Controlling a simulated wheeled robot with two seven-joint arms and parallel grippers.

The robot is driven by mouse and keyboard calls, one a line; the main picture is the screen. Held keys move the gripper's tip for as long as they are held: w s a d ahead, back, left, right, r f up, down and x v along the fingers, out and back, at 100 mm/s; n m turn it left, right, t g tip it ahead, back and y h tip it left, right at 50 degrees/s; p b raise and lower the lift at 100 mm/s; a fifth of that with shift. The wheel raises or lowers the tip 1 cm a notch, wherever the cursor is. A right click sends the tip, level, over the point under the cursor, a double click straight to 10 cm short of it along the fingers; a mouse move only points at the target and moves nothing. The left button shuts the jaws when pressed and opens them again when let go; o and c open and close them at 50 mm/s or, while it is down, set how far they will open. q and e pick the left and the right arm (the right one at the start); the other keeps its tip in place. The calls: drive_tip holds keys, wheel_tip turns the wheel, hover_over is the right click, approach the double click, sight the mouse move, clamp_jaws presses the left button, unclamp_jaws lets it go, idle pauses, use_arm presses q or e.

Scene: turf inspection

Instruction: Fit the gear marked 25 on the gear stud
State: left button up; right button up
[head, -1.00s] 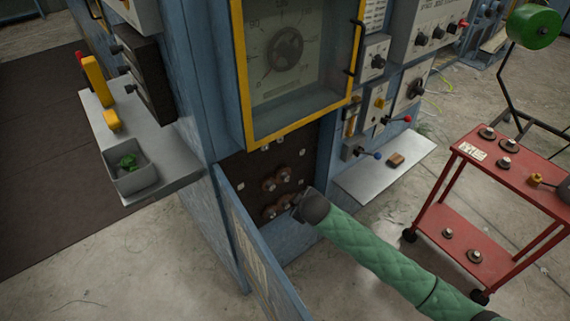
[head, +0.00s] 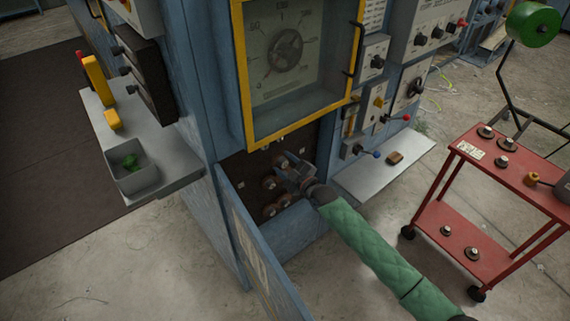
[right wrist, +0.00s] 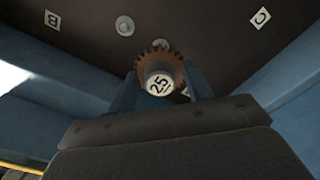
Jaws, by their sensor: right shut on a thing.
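My right gripper (right wrist: 162,88) is shut on a brown toothed gear (right wrist: 147,63) whose pale hub face reads 25. In the head view my right gripper (head: 290,172) reaches into the open lower compartment, in front of its dark back panel (head: 240,170). In the right wrist view a round metal stud (right wrist: 125,26) stands on the panel, up and left of the gear. The gear covers the panel behind it, so I cannot tell whether it touches a stud. My left gripper is not in view.
Several brown gears (head: 268,183) sit on the panel close to my right gripper. Tags B (right wrist: 52,20) and C (right wrist: 260,16) mark the panel. An open blue door (head: 250,245) stands at left. A metal shelf (head: 385,170) and red cart (head: 500,165) are at right.

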sight(278, 158)
drive_tip(key=shift+w+a, duration=0.15)
drive_tip(key=shift+w, duration=0.05)
drive_tip(key=shift+w+a+b, duration=0.2)
drive_tip(key=shift+w+b, duration=0.05)
drive_tip(key=shift+b, duration=0.05)
drive_tip(key=shift+b+x, duration=0.35)
drive_tip(key=shift+x, duration=0.7)
drive_tip(key=shift+w+a+f, duration=0.1)
drive_tip(key=shift+w+a, duration=0.05)
drive_tip(key=shift+w, duration=0.1)
drive_tip(key=shift+w+a+b, duration=0.4)
drive_tip(key=shift+w, duration=0.2)
drive_tip(key=shift+w+a, duration=0.1)
drive_tip(key=shift+w, duration=0.1)
drive_tip(key=shift+a, duration=0.1)
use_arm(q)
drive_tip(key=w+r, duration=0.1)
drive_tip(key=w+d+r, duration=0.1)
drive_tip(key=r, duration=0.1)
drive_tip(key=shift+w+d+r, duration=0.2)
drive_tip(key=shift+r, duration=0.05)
use_arm(e)
drive_tip(key=shift+w, duration=0.1)
